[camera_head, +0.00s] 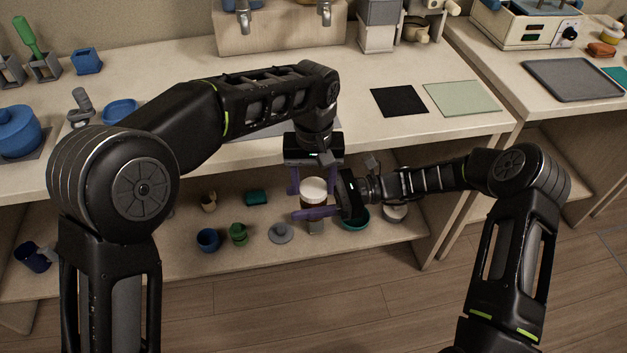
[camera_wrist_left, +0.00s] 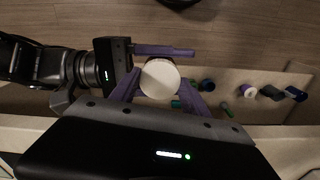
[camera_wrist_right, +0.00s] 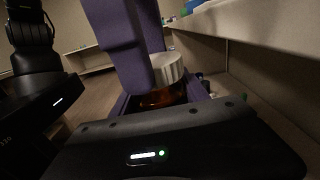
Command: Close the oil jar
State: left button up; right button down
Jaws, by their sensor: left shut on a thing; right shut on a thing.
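The oil jar has an amber body (camera_wrist_right: 160,98) and a ribbed white lid (camera_head: 314,190). My left gripper (camera_head: 314,184) points down from above, its purple fingers shut on the lid, whose round top shows in the left wrist view (camera_wrist_left: 159,78). My right gripper (camera_head: 305,214) comes in from the right, shut around the jar body below. In the right wrist view, the lid (camera_wrist_right: 168,66) sits directly over the body with no clear gap. The fingers hide part of the rim, so I cannot tell whether the lid is fully seated. The jar is held in front of the counter.
The counter edge (camera_head: 405,140) is just behind the grippers. Below, the shelf (camera_head: 270,262) holds a blue cup (camera_head: 208,240), a green item (camera_head: 238,234), a grey lid-like piece (camera_head: 281,233) and a teal bowl (camera_head: 356,222). The floor in front is clear.

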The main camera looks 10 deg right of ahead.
pick_arm(q)
jog(key=shift+f, duration=0.4)
